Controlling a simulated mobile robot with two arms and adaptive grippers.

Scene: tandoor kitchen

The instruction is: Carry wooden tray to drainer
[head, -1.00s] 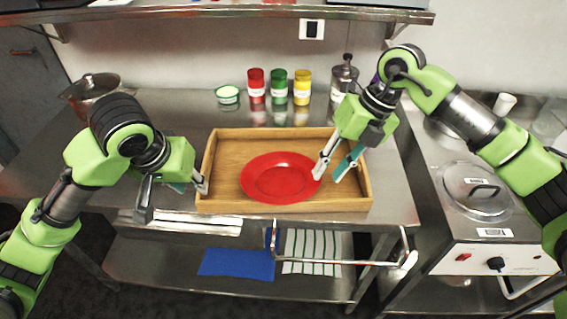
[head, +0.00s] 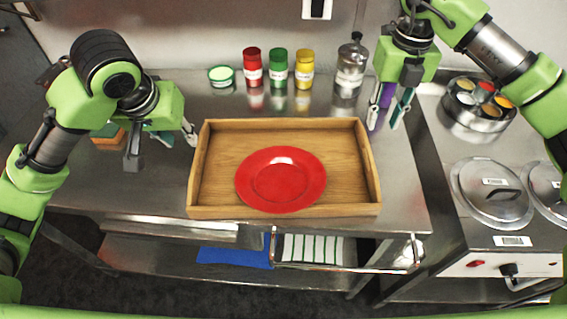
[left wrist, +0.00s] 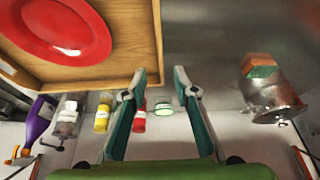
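The wooden tray (head: 215,165) lies flat on the steel table, with a round red plate (head: 281,180) inside it. The tray's corner (left wrist: 145,45) and the plate (left wrist: 65,25) also show in the left wrist view. My left gripper (head: 162,148) is open and empty, just left of the tray's left wall and apart from it. Its spread fingers (left wrist: 157,100) show nothing between them in the wrist view. My right gripper (head: 388,112) has its fingers apart, right of the tray's far right corner, near a purple bottle (left wrist: 40,122). I cannot identify a drainer.
Red (head: 252,66), green (head: 278,68) and yellow (head: 304,68) jars stand behind the tray, with a glass jar (head: 351,66). A sponge (head: 107,132) is near my left gripper. Lidded pots (head: 492,190) stand on the right counter. A striped cloth lies on the lower shelf.

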